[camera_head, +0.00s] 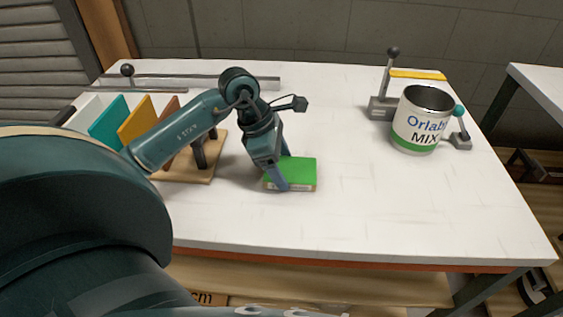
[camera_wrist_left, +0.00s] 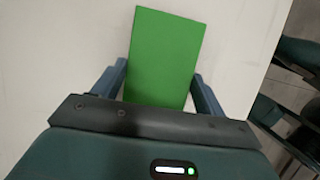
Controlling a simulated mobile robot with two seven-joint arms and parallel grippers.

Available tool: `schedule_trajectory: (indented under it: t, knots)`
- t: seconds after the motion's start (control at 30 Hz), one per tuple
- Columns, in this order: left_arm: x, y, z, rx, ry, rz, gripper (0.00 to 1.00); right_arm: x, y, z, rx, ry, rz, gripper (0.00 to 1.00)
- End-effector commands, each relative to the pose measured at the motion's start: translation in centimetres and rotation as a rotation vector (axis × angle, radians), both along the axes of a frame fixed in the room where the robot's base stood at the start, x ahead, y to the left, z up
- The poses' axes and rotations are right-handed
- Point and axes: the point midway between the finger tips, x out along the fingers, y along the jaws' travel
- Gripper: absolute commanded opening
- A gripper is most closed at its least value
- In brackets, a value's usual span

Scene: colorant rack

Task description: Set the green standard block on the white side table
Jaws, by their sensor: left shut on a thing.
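The green block (camera_head: 300,168) is flat and rectangular, with a bright green top and a pale, marked front edge. My left gripper (camera_head: 281,173) is shut on it, one finger on the near side, above or on the white worktable (camera_head: 370,215). I cannot tell if the block touches the tabletop. In the left wrist view the green block (camera_wrist_left: 165,57) lies between both fingers of the left gripper (camera_wrist_left: 161,85). Another white-topped table (camera_head: 542,83) shows in part at the right edge. My right gripper is not in view.
A wooden rack (camera_head: 190,176) with teal, orange and brown panels stands left of the gripper, partly behind my arm. An Orlab MIX can (camera_head: 424,122) stands at right beside a lever clamp (camera_head: 384,105). The table's middle and front right are clear.

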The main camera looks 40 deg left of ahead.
Motion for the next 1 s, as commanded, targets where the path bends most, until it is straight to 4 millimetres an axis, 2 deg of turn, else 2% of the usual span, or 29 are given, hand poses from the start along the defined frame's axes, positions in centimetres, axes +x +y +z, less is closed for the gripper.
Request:
schedule_trajectory:
  t: [0.2,0.23,0.5,0.83,1.0]
  knots:
    - [0.0,0.0,-0.3,0.001,-0.001,-0.001,0.48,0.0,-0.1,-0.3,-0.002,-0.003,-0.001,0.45]
    - [0.0,0.0,-0.3,0.001,-0.001,-0.001,0.73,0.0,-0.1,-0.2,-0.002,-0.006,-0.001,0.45]
    - [0.0,0.0,-0.2,0.0,0.0,-0.001,0.94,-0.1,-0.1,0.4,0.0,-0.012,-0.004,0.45]
    - [0.0,0.1,0.4,0.001,0.0,0.0,0.94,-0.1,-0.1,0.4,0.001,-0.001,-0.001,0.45]
    - [-0.6,1.1,3.0,0.006,-0.003,0.001,0.94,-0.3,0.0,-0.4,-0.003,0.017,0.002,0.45]
